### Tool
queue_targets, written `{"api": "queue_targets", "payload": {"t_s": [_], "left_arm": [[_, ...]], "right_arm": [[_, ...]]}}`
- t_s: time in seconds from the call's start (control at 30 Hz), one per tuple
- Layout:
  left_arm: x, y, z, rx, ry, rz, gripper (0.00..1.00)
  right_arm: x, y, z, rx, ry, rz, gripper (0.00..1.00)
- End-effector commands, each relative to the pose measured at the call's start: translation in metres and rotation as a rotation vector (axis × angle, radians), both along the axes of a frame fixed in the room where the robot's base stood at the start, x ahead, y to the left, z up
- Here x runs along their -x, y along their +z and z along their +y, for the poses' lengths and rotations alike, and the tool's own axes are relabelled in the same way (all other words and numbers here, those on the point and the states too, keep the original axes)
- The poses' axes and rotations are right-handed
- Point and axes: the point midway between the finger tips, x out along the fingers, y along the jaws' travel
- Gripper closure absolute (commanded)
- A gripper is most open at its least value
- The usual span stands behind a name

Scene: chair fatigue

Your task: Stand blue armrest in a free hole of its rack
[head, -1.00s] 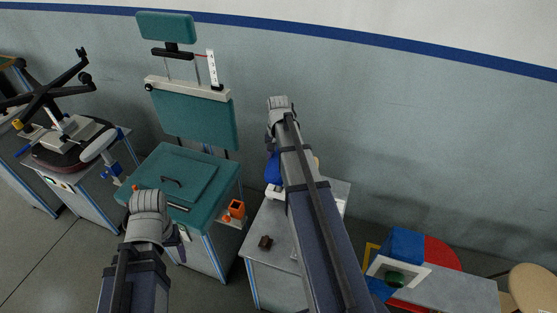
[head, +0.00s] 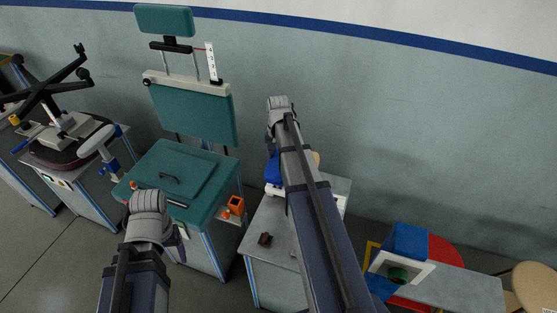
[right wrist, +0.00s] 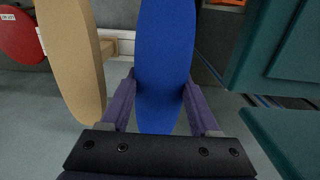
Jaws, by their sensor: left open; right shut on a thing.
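The blue armrest (right wrist: 165,60) is upright between the two purple fingers of my right gripper (right wrist: 165,100), which is shut on it. In the head view, part of the blue armrest (head: 272,168) shows left of my right arm, above a white piece of the rack (head: 273,189) on a small grey table. My arm hides most of the rack, and its holes cannot be made out. Whether the armrest's lower end is in a hole is hidden. A beige armrest (right wrist: 72,60) stands beside the blue one. My left gripper (head: 180,243) is empty, by the teal bench.
A teal test bench (head: 170,185) stands left of the small table (head: 265,270). An orange holder (head: 236,205) is on its near right side, and a dark brown block (head: 265,239) lies on the small table. A red round part (right wrist: 20,35) shows in the wrist view.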

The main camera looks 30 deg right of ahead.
Motion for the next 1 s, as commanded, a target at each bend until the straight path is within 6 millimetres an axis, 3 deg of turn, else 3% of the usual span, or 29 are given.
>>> {"api": "queue_targets", "payload": {"t_s": [0.77, 0.8, 1.0], "left_arm": [[0.000, -0.020, 0.000, 0.000, 0.000, 0.000, 0.29], [0.000, -0.019, 0.000, 0.000, 0.000, 0.000, 0.29], [0.000, -0.018, 0.000, 0.000, 0.000, 0.000, 0.29]], "right_arm": [[0.000, -0.019, 0.000, 0.000, 0.000, 0.000, 0.87], [0.000, -0.019, 0.000, 0.000, 0.000, 0.000, 0.35], [0.000, -0.018, 0.000, 0.000, 0.000, 0.000, 0.13]]}}
